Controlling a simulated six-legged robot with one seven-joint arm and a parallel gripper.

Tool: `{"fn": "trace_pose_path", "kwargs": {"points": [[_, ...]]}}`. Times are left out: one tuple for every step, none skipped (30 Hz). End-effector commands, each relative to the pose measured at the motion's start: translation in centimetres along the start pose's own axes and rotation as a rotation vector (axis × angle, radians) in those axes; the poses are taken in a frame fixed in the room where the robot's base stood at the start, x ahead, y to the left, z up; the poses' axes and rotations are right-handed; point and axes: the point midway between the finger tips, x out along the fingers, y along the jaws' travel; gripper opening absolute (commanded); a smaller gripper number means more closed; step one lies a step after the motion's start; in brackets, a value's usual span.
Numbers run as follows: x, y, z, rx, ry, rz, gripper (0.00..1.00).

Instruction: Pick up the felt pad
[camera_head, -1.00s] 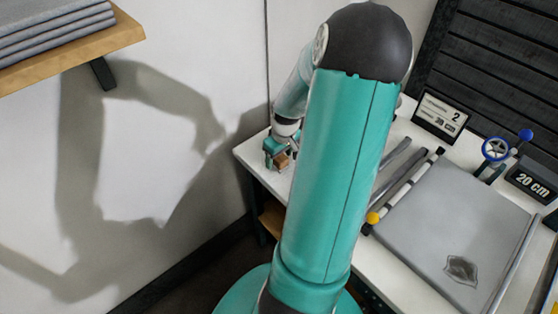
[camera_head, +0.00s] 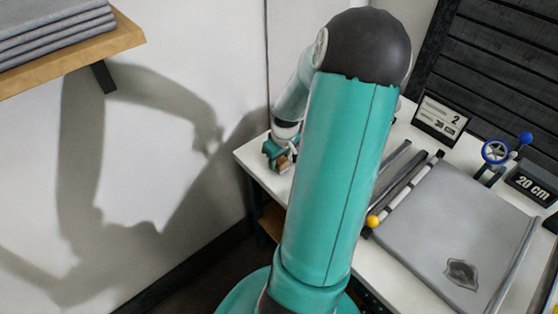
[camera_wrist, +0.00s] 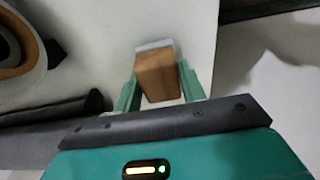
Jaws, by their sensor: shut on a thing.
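The felt pad is most likely the wooden block with a pale grey layer on its far end (camera_wrist: 157,72). In the wrist view it sits between the two green fingers of my gripper (camera_wrist: 160,80), which is shut on it. In the head view my gripper (camera_head: 277,153) is at the far left corner of the white table (camera_head: 252,160), with part of the brown block (camera_head: 284,162) showing below it. I cannot tell whether the block touches the table top.
A grey sheet (camera_head: 440,220) with a dark patch (camera_head: 461,273) covers the table's right part. Grey rolls and a striped rod with a yellow end (camera_head: 373,221) lie beside it. A numbered sign (camera_head: 440,115) stands behind. A wooden shelf (camera_head: 120,38) holds folded grey cloth (camera_head: 55,28).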

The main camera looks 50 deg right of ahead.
Motion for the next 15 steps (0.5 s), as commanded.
{"fn": "trace_pose_path", "kwargs": {"points": [[-0.5, 0.1, -0.1, 0.0, 0.001, 0.003, 0.17], [-0.9, 0.1, -0.1, 0.0, 0.001, 0.004, 0.17], [-1.5, 0.1, -0.2, 0.002, 0.003, 0.004, 0.17], [-2.0, 0.1, -0.3, 0.002, 0.003, 0.005, 0.17], [-2.6, 0.1, -0.4, 0.0, 0.003, 0.005, 0.17], [-3.1, -0.4, -0.3, -0.001, 0.002, 0.004, 0.17], [-3.6, -0.7, -0.1, -0.002, 0.002, 0.005, 0.17], [-4.1, -1.1, 0.1, -0.001, 0.001, 0.004, 0.17], [-4.9, -1.6, 0.2, -0.002, 0.001, 0.006, 0.17], [-5.5, -2.0, 0.4, -0.001, 0.002, 0.007, 0.17], [-6.1, -2.4, 0.5, -0.001, 0.002, 0.007, 0.17], [-6.8, -2.9, 0.7, -0.001, 0.002, 0.007, 0.17], [-7.4, -3.3, 0.8, -0.001, 0.002, 0.007, 0.17], [-7.9, -3.7, 1.0, -0.001, 0.002, 0.007, 0.17], [-8.7, -4.2, 1.1, -0.001, 0.002, 0.007, 0.17]]}}
